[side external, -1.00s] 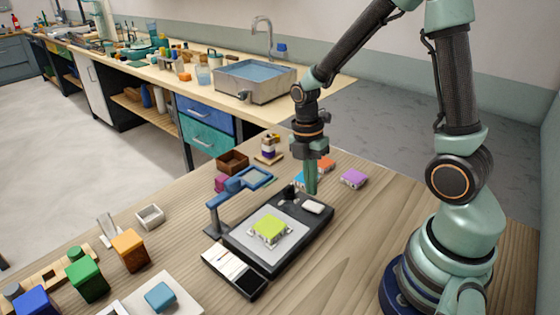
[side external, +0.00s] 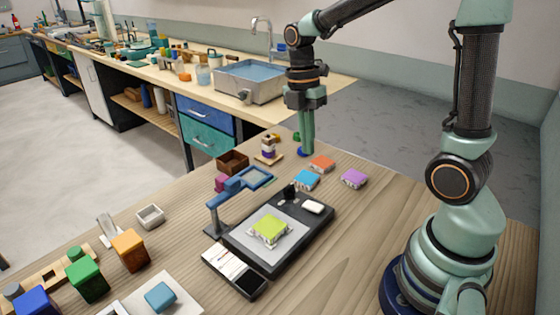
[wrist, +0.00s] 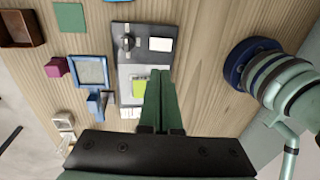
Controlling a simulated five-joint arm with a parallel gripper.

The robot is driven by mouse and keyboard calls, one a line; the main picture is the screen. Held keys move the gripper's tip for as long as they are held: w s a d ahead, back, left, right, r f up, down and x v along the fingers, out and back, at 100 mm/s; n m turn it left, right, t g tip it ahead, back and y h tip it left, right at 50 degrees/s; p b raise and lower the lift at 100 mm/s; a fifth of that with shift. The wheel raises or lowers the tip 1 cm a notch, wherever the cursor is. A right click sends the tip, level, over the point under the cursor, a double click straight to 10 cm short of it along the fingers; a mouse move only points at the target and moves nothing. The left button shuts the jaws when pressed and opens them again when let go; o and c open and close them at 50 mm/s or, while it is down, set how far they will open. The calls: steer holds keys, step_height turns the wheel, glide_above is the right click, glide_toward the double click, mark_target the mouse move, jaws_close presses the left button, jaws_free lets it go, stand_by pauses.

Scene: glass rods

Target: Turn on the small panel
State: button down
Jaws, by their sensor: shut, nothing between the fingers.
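The small panel (side external: 285,245) is a dark slab on the wooden table, with a grey plate bearing a yellow-green block (side external: 269,230). At its far end are a black knob or lever (side external: 289,194) and a white switch-like piece (side external: 313,207). The wrist view also shows the knob (wrist: 127,43) and white piece (wrist: 161,44). Whether the panel is on, I cannot tell. My gripper (side external: 307,152) is shut and empty, pointing down, raised above and beyond the panel's far end in the side view. In the wrist view its fingers (wrist: 160,78) hide part of the panel.
A blue magnifier stand (side external: 236,188) is left of the panel. Blue (side external: 307,180), orange (side external: 321,163) and purple (side external: 354,178) blocks lie beyond it. A brown box (side external: 232,162) stands behind. The table right of the panel is clear.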

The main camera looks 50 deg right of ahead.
mark_target(317, 208)
steer(key=shift+s+r, duration=0.1)
steer(key=shift+s, duration=0.6)
steer(key=f, duration=0.4)
steer(key=s+f, duration=0.1)
steer(key=f, duration=0.4)
steer(key=s+f, duration=0.1)
steer(key=f, duration=0.4)
steer(key=shift+s, duration=0.1)
steer(key=shift+s+f, duration=0.15)
steer(key=shift+f, duration=0.05)
